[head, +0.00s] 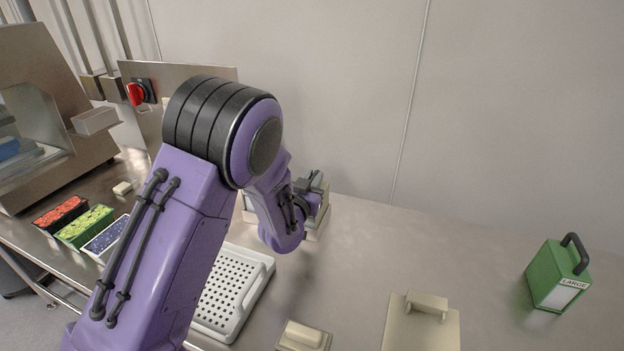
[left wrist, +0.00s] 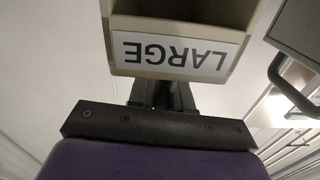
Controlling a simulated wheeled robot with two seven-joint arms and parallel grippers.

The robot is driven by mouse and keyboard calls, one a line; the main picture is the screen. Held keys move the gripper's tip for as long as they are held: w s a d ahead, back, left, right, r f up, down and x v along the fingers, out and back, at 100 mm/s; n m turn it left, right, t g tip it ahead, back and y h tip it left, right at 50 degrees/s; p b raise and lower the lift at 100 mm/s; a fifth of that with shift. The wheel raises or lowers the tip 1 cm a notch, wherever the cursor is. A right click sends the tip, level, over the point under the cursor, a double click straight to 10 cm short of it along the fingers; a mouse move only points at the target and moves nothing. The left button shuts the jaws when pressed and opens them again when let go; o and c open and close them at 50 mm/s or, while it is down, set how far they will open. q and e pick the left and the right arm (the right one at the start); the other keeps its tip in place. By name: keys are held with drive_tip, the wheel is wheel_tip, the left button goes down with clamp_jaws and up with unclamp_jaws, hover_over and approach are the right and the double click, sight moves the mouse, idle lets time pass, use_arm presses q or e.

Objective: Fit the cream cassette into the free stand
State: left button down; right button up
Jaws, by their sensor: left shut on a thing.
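My left gripper (head: 312,190) is mostly hidden behind my own purple arm in the head view. It is shut on the cream cassette (head: 319,226), of which only a small part shows there. In the left wrist view the cream cassette (left wrist: 180,75) fills the top middle, its white LARGE label upside down. Where the jaws grip it is not clear. A cream plate with a raised block (head: 398,325) lies on the counter at the lower right middle; I cannot tell if it is the free stand. My right gripper is not in view.
A green LARGE cassette (head: 559,276) with a dark handle stands at the right. A perforated white tray (head: 262,287) and a small cream block (head: 303,337) are near the front. Red, green and blue filled bins (head: 84,225) are left. The counter (head: 480,260) between plate and wall is clear.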

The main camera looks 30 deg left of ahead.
use_arm(q)
drive_tip(key=c, duration=1)
unclamp_jaws()
drive_tip(key=shift+o, duration=0.2)
drive_tip(key=b+v, duration=0.1)
drive_tip(key=v, duration=0.9)
drive_tip(key=shift+s+b, duration=0.3)
drive_tip(key=shift+b, duration=0.05)
